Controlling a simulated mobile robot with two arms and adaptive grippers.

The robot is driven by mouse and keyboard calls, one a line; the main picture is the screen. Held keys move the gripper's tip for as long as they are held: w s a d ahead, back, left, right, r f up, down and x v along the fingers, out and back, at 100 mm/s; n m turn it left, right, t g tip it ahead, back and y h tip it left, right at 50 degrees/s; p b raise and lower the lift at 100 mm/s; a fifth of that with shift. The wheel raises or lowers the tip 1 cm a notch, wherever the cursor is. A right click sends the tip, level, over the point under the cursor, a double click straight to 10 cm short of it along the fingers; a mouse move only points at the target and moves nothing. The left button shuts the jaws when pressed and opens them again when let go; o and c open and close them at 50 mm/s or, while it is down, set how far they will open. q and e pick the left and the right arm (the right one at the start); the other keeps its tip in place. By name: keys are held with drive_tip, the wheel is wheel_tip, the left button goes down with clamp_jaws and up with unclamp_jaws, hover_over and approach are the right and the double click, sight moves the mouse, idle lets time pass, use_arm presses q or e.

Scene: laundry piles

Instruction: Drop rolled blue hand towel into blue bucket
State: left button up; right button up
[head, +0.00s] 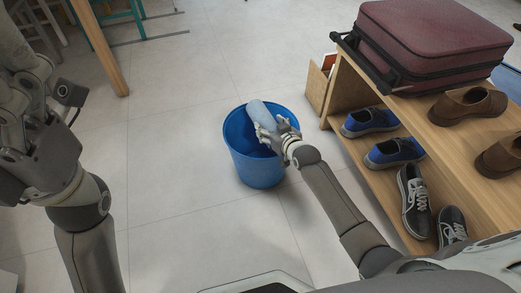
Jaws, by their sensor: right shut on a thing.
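A blue bucket (257,169) stands upright on the tiled floor near the middle of the head view. My right gripper (268,124) reaches over its right rim and is shut on the rolled blue hand towel (262,113). The towel is pale grey-blue and appears over the bucket's opening. Its lower part is partly hidden by the gripper. I cannot tell how far it reaches below the rim. Part of my left arm shows at the left edge, away from the bucket, and its fingertips are not in view.
A wooden shoe rack (351,139) stands at the right with several shoes, including a blue pair (394,152). A maroon suitcase (432,40) lies on top. A wooden leg (99,45) stands at upper left. The floor (170,120) left of the bucket is clear.

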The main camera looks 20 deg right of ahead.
drive_tip(key=shift+r, duration=0.1)
drive_tip(key=o, duration=1.2)
drive_tip(key=shift+s, duration=0.15)
drive_tip(key=v, duration=1.1)
drive_tip(key=shift+s, duration=0.3)
drive_tip(key=shift+d+r, duration=0.1)
drive_tip(key=shift+d, duration=0.05)
